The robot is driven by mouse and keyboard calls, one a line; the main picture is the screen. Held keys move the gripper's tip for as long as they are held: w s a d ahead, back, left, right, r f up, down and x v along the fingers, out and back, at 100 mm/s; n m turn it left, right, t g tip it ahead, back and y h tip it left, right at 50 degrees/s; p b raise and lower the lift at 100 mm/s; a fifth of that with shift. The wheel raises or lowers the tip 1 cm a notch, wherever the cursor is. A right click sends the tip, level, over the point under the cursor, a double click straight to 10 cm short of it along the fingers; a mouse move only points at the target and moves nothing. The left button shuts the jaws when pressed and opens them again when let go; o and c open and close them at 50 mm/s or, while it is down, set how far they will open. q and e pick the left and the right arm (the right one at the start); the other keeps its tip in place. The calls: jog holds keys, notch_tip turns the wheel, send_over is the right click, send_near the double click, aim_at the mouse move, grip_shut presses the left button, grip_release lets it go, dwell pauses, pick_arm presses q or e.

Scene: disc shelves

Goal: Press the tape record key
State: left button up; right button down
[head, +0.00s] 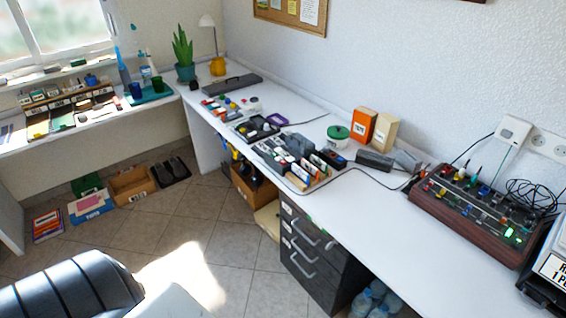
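No key that I can read as the tape record key shows in the head view. A black and silver device (552,268) with a white lettered label stands at the right edge of the desk and is cut off by the frame. A small black device (257,129) lies farther along the desk, too small to make out its keys. Neither of my grippers is in view.
A wood-sided panel (470,212) with coloured knobs and cables stands beside the right-edge device. The white desk (400,225) has bare room at its front. Grey drawers (312,245) and water bottles (378,302) are below. Boxes (132,184) stand on the floor.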

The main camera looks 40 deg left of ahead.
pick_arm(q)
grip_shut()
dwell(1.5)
